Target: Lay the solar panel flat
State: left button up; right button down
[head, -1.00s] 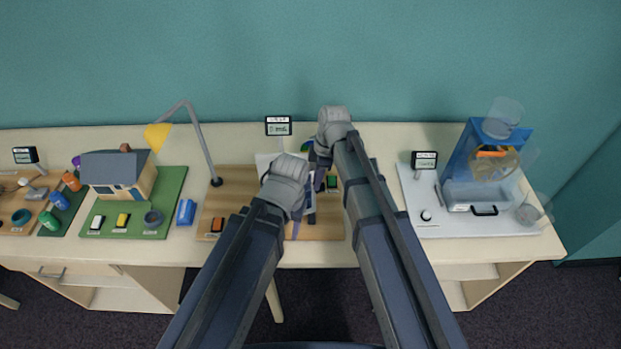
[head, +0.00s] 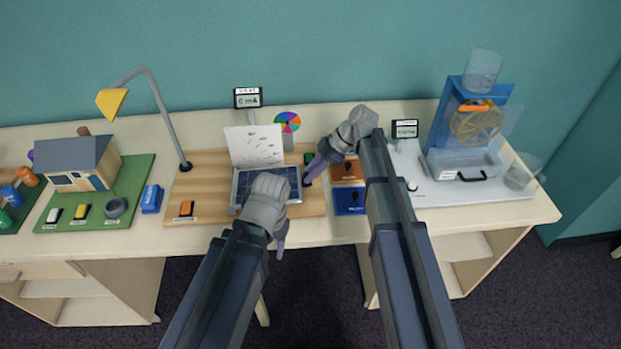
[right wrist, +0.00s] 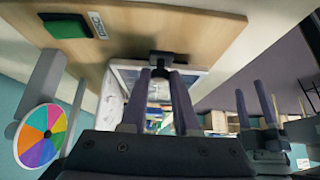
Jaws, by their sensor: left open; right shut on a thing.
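The solar panel (head: 277,176) is a dark blue gridded plate with a pale frame on the wooden board. How far it tilts I cannot tell. My right gripper (head: 311,170) is at the panel's right edge. In the right wrist view its fingers (right wrist: 168,98) are closed on a small black knob (right wrist: 168,58) at the panel's edge (right wrist: 122,68). My left gripper (head: 280,240) is open, over the table's front edge, apart from the panel. Its hand hides the panel's near middle part.
A white sheet (head: 253,144) stands behind the panel. A colour wheel (head: 288,122), a meter (head: 247,98) and a yellow-shaded lamp (head: 112,101) are nearby. A water-wheel stand (head: 470,120) is farther right.

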jog(key=shift+d+f+b, duration=0.1)
jog(key=shift+f+b, duration=0.5)
jog(key=shift+f, duration=0.05)
jog(key=shift+s+y, duration=0.1)
jog(key=shift+y, duration=0.2)
jog(key=c, duration=0.7)
grip_release()
jog(key=shift+o, duration=0.2)
jog(key=p+v, duration=0.5)
jog(key=v, duration=0.2)
jog(key=shift+d+r+p, duration=0.25)
jog(key=shift+d+p, duration=0.05)
jog(key=shift+p, duration=0.1)
